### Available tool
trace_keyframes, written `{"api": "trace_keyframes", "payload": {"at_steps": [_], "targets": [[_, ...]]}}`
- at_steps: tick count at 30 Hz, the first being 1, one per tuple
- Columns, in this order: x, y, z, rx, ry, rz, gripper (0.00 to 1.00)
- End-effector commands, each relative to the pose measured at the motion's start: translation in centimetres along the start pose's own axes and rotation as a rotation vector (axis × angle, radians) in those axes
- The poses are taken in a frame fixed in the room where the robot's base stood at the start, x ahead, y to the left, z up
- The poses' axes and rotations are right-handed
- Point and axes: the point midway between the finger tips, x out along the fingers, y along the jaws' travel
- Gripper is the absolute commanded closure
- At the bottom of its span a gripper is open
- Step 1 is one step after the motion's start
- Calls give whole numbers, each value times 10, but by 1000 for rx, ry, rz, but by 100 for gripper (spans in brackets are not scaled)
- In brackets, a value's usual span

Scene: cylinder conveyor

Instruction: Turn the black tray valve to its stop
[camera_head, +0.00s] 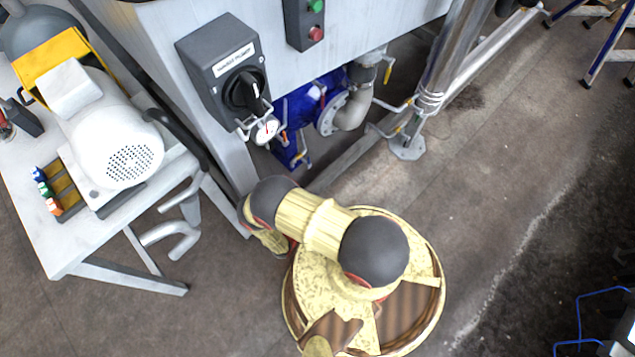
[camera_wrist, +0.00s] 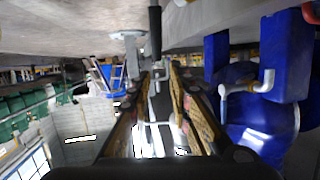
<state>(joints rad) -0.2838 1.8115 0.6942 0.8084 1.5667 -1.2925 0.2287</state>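A black handle (camera_wrist: 155,32) hangs upright near the top middle of the wrist view, by a light metal fitting. It may be the black tray valve; I cannot tell for sure. It is beyond my gripper (camera_wrist: 158,76), whose two fingers stand apart with nothing held between them. In the head view, a black rotary knob (camera_head: 245,92) sits on a grey labelled box (camera_head: 218,62). My arm reaches left below that box, and my fingers cannot be made out there.
Blue machinery (camera_wrist: 250,115) with grey piping stands close on the right in the wrist view. In the head view, a white motor (camera_head: 120,150) rests on a workbench (camera_head: 60,245) at left. A metal leg (camera_head: 408,147) stands right of the pipes. Floor at right is mostly clear.

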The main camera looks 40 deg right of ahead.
Motion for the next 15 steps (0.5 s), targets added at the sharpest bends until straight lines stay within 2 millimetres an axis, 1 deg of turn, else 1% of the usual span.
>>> {"api": "trace_keyframes", "payload": {"at_steps": [3,9,15], "targets": [[-5,-1,-16,-1,0,0,80],[-11,-2,-38,-1,0,0,80],[-14,-2,-50,-1,0,1,80]]}}
